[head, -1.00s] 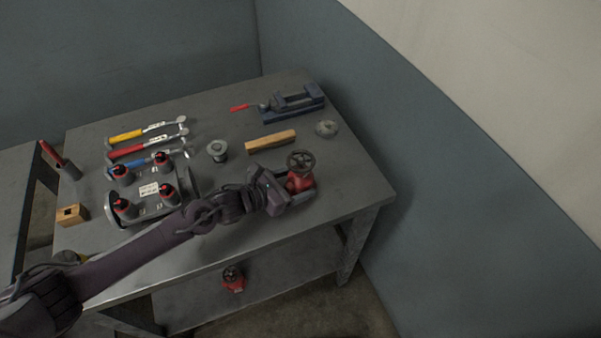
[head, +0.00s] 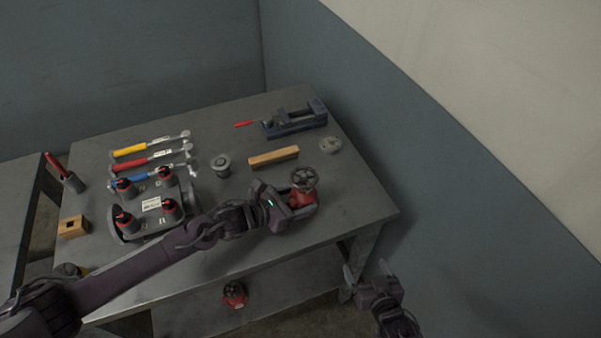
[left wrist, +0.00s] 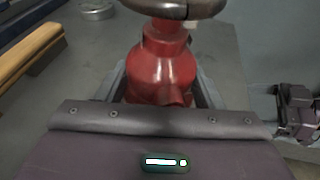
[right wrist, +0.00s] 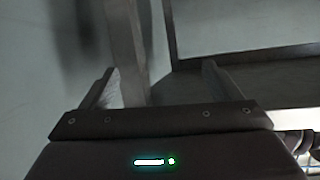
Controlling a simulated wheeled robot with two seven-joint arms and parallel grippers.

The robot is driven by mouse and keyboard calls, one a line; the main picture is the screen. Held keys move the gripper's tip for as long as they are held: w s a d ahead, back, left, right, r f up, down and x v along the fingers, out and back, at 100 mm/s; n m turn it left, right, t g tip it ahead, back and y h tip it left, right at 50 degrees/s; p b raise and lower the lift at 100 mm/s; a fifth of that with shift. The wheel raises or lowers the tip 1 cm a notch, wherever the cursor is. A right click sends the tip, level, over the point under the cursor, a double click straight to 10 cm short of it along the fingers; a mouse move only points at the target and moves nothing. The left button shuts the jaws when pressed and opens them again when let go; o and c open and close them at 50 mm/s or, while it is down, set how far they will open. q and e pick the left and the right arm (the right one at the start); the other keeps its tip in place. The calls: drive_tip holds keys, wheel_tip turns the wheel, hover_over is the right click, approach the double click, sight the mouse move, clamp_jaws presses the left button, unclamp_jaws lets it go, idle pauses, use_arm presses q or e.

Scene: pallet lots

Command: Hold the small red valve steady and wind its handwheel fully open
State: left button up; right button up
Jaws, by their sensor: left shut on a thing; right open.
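The small red valve (head: 302,197) stands upright on the table near its right front corner. Its dark round handwheel (head: 304,178) sits on top. In the left wrist view the red body (left wrist: 162,68) stands between my fingers, and the handwheel (left wrist: 178,8) is cut off by the top edge. My left gripper (head: 296,203) is shut on the valve body below the wheel. My right gripper (head: 367,272) is open and empty, off the table's front right edge and lower right of the valve. The right wrist view shows nothing between its fingers (right wrist: 158,88).
Another red valve (head: 235,295) is on the lower shelf (head: 285,288). A wooden bar (head: 273,157), a grey disc (head: 330,144) and a blue vise (head: 294,120) lie behind the held valve. A bottle caddy (head: 150,230) and several hammers (head: 150,158) are at left.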

drive_tip(key=w+a+r+t+y, duration=0.1)
drive_tip(key=w+a+r, duration=0.1)
drive_tip(key=r, duration=0.4)
drive_tip(key=w+a+r+t+y, duration=0.1)
drive_tip(key=a+r+t, duration=0.1)
drive_tip(key=r, duration=0.4)
drive_tip(key=n+y, duration=0.4)
drive_tip(key=n, duration=0.1)
approach(297, 169)
drive_tip(key=shift+m+g, duration=0.3)
drive_tip(key=x, duration=0.9)
drive_tip(key=shift+w+d+f, duration=0.1)
drive_tip(key=shift+d+f, duration=0.1)
drive_tip(key=shift+f, duration=0.05)
drive_tip(key=c, duration=1)
